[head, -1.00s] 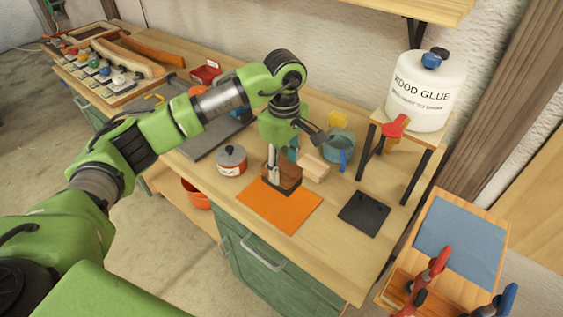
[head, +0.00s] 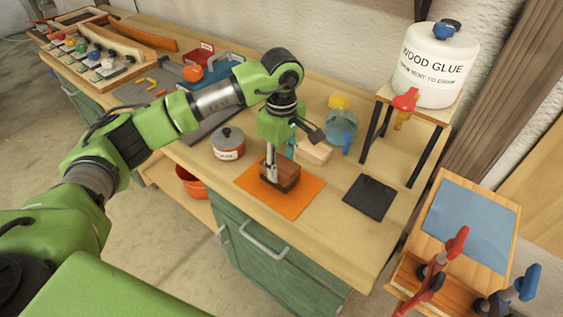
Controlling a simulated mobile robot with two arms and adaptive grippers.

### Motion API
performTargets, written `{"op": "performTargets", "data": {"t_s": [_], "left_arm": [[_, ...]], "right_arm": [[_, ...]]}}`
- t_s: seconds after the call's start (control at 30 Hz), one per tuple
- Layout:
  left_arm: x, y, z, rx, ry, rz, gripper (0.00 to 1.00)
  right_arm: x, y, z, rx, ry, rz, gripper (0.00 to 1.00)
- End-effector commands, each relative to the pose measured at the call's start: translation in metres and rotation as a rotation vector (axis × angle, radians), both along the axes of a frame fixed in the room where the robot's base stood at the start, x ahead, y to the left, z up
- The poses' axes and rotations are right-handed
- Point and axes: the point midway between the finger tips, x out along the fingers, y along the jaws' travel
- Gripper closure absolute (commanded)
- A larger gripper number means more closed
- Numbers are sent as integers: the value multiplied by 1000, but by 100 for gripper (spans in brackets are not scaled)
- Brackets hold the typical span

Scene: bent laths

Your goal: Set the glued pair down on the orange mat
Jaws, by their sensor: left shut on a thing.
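The glued pair (head: 284,178) is a dark brown wooden block, at the middle of the head view. It is on or just above the orange mat (head: 290,207), over the mat's upper part; I cannot tell whether it touches. My left gripper (head: 281,172) points down and is shut on the pair, with a finger in front of its near side. The mat's front part is bare. My right gripper is not in view.
A lidded pot (head: 228,145) stands left of the mat, and a pale wood block (head: 313,152) lies behind the pair. A black mat (head: 369,197) lies to the right. The glue jug (head: 436,66) stands on a raised stand. Clamps (head: 440,268) sit at lower right.

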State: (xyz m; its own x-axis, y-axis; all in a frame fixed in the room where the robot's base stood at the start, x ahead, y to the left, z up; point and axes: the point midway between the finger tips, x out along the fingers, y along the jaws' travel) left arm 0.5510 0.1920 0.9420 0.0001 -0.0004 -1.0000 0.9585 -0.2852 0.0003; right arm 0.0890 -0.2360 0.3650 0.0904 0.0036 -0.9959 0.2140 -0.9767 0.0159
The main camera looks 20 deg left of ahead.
Motion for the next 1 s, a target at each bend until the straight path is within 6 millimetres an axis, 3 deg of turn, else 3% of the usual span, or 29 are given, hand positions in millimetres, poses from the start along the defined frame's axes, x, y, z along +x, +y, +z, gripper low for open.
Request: {"op": "performTargets", "data": {"t_s": [0.67, 0.7, 0.73, 1.0], "left_arm": [[0, 0, -13, 0, -1, 0, 81], [0, 0, -11, 0, -1, 0, 49], [0, 0, -11, 0, -1, 0, 41], [0, 0, -12, 0, 0, 0, 40]], "right_arm": [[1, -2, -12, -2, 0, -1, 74], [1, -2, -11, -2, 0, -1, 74], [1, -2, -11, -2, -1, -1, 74], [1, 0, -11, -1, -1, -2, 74]]}}
